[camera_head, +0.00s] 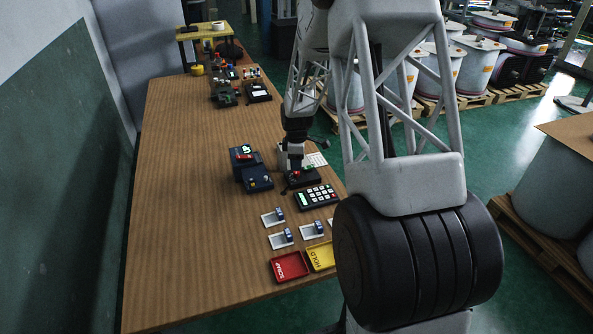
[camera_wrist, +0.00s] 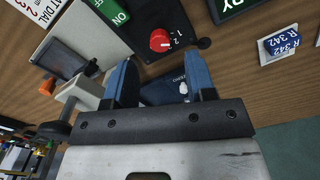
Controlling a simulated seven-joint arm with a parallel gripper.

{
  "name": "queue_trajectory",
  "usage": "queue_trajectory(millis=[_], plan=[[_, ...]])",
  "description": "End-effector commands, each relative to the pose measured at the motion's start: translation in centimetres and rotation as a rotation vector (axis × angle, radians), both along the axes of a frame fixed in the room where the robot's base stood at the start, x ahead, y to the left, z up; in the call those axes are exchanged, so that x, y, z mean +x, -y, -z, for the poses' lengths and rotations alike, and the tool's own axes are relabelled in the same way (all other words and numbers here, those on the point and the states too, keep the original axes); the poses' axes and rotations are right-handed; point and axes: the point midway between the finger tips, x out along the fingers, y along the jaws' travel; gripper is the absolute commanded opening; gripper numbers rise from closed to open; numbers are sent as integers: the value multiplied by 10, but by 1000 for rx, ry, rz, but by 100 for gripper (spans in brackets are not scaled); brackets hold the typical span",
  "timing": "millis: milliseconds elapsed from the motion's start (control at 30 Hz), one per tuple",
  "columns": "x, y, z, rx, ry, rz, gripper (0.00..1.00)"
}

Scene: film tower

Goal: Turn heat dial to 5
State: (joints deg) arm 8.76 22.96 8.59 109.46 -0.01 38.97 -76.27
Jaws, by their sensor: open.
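The red dial (camera_wrist: 160,40) sits on a black panel (camera_wrist: 152,18) in the wrist view, with white digits 1 and 2 readable on its right side. The pointer's exact setting is too small to tell. A white housing with a green ON label (camera_wrist: 112,12) adjoins the panel. In the head view a small red spot, likely the dial (camera_head: 297,173), shows just below my gripper (camera_head: 295,160). My gripper (camera_wrist: 161,62) also shows in the wrist view with its two blue fingers apart and nothing between them. The dial appears just beyond the fingertips, apart from them.
A dark blue device (camera_head: 250,170) stands left of my gripper. A keypad (camera_head: 317,197) lies close in front of it. Small blue blocks on white cards, a red tray (camera_head: 289,267) and a yellow tray (camera_head: 321,256) lie nearer. The table's left side (camera_head: 180,210) is clear.

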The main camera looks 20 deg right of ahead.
Motion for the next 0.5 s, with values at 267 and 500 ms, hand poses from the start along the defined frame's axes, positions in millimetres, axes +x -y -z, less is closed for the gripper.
queue_trajectory(millis=[267, 500], plan=[[0, 0, 31, 0, -2, 0, 51], [0, 0, 43, 0, 0, 0, 51]])
